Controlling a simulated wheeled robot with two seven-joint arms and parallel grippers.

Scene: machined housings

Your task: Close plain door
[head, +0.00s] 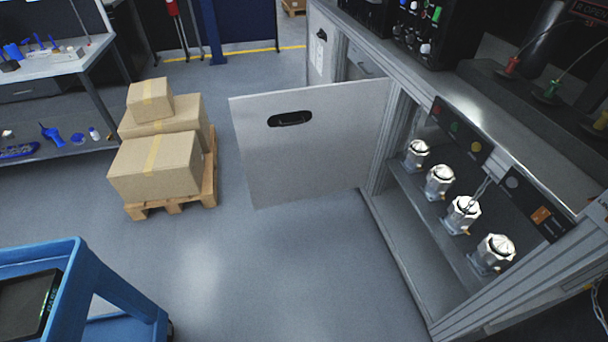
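The plain door (305,155) is a light grey panel with a dark oval handle slot (290,118) near its top. It stands wide open, swung out from the cabinet on the right and joined at the cabinet's far side post. The cabinet opening (430,215) is exposed, with several machined metal housings (463,214) in a row on its shelf. Neither of my grippers shows in the head view.
Cardboard boxes (155,165) on a wooden pallet (208,190) stand just left of the door. A blue cart (110,290) is at the lower left. A workbench (60,65) is at the upper left. The grey floor (300,270) before the cabinet is clear.

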